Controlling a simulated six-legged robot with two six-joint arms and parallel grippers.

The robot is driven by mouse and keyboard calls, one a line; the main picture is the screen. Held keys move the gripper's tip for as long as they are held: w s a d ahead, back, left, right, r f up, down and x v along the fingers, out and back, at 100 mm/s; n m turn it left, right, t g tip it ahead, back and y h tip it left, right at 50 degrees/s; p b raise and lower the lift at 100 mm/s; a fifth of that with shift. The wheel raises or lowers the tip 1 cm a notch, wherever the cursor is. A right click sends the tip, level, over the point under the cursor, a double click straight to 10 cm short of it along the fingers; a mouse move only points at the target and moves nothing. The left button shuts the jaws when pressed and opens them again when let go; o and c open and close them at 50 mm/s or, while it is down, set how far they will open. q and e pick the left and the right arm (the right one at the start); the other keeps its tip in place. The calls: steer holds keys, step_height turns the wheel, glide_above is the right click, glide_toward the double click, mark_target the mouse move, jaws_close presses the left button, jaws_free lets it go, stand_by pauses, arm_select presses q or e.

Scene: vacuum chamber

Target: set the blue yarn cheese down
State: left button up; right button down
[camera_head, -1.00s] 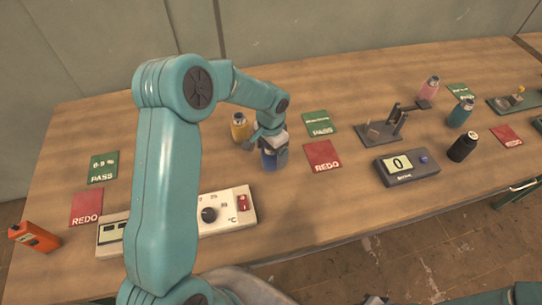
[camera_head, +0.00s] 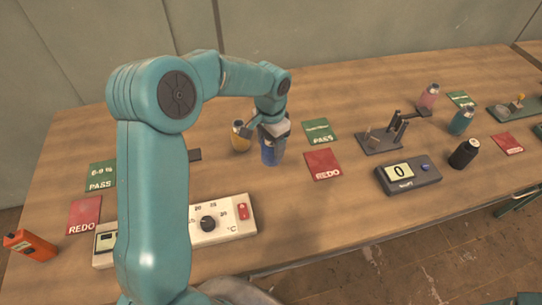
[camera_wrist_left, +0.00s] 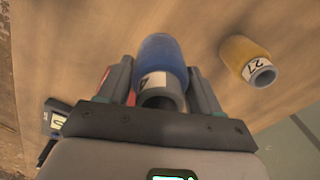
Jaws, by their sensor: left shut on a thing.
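The blue yarn cheese (camera_head: 270,152) is upright in my left gripper (camera_head: 272,136), over the middle of the wooden table. In the left wrist view the blue yarn cheese (camera_wrist_left: 158,58) sits between the two fingers of my left gripper (camera_wrist_left: 160,85), with its grey hollow end and a white label toward the camera. The gripper is shut on it. I cannot tell whether its base touches the table. My right gripper is not in view.
A yellow yarn cheese (camera_head: 240,138) stands close to the left of it; it also shows in the left wrist view (camera_wrist_left: 243,55). A green PASS card (camera_head: 319,132) and red REDO card (camera_head: 322,164) lie to the right. A white temperature box (camera_head: 225,222) lies in front. Bare wood lies between.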

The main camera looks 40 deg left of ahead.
arm_select(q)
step_height(320, 180, up, 13)
steer(key=s+a+n+p, duration=0.2)
steer(key=s+a, duration=0.2)
steer(key=a, duration=0.4)
steer(key=s+a+n+p, duration=0.1)
steer(key=s+a+p, duration=0.1)
steer(key=s+a, duration=0.35)
steer(key=s+a+r+n+p, duration=0.1)
steer(key=s+a+n+p, duration=0.35)
steer(key=s+a, duration=1)
steer(key=shift+n, duration=0.55)
steer(key=f+b, duration=0.3)
steer(key=f, duration=0.3)
steer(key=f+b, duration=0.3)
steer(key=f, duration=0.4)
steer(key=f+b, duration=0.4)
steer(key=f, duration=0.3)
steer(key=shift+s+d+f, duration=0.2)
steer(key=shift+s+d, duration=0.1)
steer(key=shift+s, duration=0.05)
steer(key=shift+r, duration=0.1)
